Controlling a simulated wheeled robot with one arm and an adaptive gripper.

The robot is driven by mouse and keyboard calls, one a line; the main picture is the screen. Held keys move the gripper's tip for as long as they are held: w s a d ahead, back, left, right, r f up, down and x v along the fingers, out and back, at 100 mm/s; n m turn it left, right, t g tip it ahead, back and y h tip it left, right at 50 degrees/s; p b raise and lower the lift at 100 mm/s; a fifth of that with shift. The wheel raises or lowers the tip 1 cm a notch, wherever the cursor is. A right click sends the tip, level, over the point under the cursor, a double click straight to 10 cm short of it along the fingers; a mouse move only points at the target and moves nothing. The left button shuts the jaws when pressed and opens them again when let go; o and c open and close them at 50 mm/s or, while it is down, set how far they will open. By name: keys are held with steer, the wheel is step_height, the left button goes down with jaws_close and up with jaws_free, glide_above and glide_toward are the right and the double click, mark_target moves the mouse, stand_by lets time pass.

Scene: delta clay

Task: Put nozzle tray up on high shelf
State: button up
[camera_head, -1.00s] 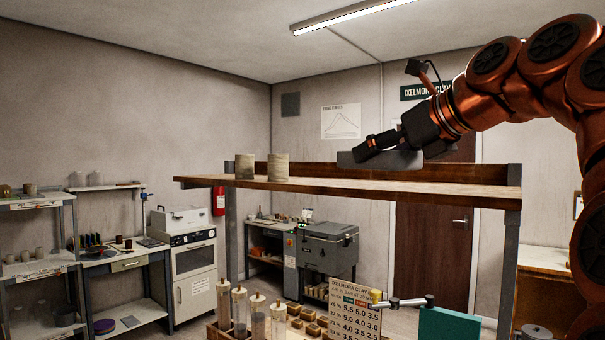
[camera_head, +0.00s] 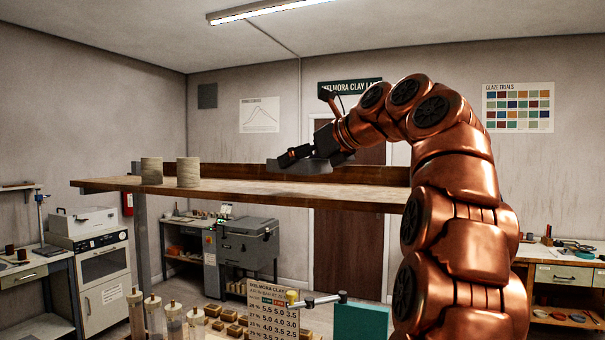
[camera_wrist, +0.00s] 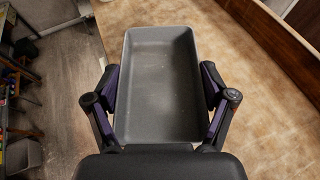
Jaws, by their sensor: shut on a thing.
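The nozzle tray (camera_wrist: 160,85) is a grey, rectangular, open-topped tray, and its inside looks empty in the wrist view. My gripper (camera_wrist: 161,88) is shut on it, with a finger against each long side. In the head view the tray (camera_head: 303,168) is at the high shelf (camera_head: 250,189), right of its middle, roughly level, with my gripper (camera_head: 298,155) at it. The tray's underside is hidden, so I cannot tell whether it touches the wooden board.
Two clay cylinders (camera_head: 152,171) (camera_head: 188,172) stand on the shelf's left part. A raised back board (camera_head: 240,172) runs along its rear. Bare board lies between the cylinders and the tray, and to the tray's right. Syringe-like tubes (camera_head: 173,322) and a number card (camera_head: 273,312) stand below.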

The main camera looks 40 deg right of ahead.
mark_target(303, 191)
steer(key=shift+w+d+f+p, duration=0.2)
steer(key=shift+w+d+p, duration=0.1)
steer(key=shift+w+d, duration=0.85)
steer(key=shift+f, duration=1.75)
steer(key=shift+f, duration=0.1)
steer(key=o, duration=1)
steer(key=shift+f, duration=0.1)
steer(key=shift+r, duration=0.25)
steer(key=b+v, duration=0.1)
steer(key=v, duration=1.1)
steer(key=shift+f, duration=0.1)
